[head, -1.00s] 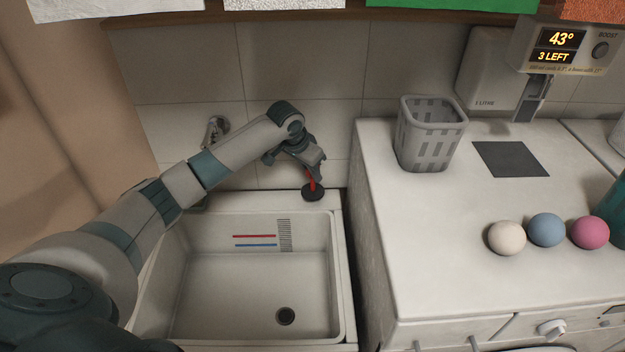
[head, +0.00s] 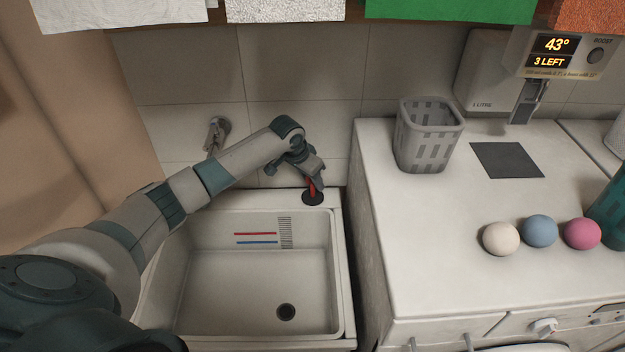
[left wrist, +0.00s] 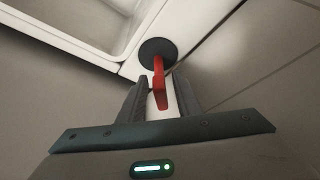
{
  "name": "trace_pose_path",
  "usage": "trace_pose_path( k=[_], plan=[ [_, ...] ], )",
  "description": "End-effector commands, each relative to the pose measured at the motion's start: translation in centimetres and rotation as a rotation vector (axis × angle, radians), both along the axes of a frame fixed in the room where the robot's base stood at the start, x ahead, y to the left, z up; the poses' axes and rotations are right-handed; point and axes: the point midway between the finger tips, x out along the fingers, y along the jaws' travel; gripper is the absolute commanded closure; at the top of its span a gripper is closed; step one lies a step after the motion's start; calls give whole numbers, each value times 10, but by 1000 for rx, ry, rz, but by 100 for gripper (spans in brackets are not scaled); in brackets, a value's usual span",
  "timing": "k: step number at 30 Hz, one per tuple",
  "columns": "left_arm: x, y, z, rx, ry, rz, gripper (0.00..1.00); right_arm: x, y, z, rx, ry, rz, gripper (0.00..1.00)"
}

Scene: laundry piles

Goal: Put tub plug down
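The tub plug is a black disc (head: 313,199) with a red upright handle. It appears to rest flat on the back right ledge of the white tub (head: 340,240), outside the basin. My left gripper (head: 311,184) is right above it, pointing down. In the left wrist view the black disc (left wrist: 157,50) lies against the white ledge. The red handle (left wrist: 160,90) stands between the fingers of my left gripper (left wrist: 160,78), with narrow gaps beside it, so the fingers look open around it. My right gripper is not in view.
The basin has a dark drain hole (head: 286,312) and red and blue lines on its back wall. A tap (head: 217,130) is on the tiled wall. On the white counter right of the tub are a grey basket (head: 428,140), a dark square (head: 507,160) and three balls (head: 540,231).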

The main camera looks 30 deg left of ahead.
Motion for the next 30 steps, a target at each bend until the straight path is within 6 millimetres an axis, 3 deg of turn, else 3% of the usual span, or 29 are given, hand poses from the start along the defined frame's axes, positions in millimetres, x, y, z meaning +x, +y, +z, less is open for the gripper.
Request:
trace_pose_path(
  k=[9,14,30],
  plan=[
    [0,1,4,1,0,0,69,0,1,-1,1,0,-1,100],
    [-5,2,16,0,-2,-1,69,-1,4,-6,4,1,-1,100],
    [-37,10,97,0,-4,-1,69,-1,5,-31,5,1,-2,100]
  ],
)
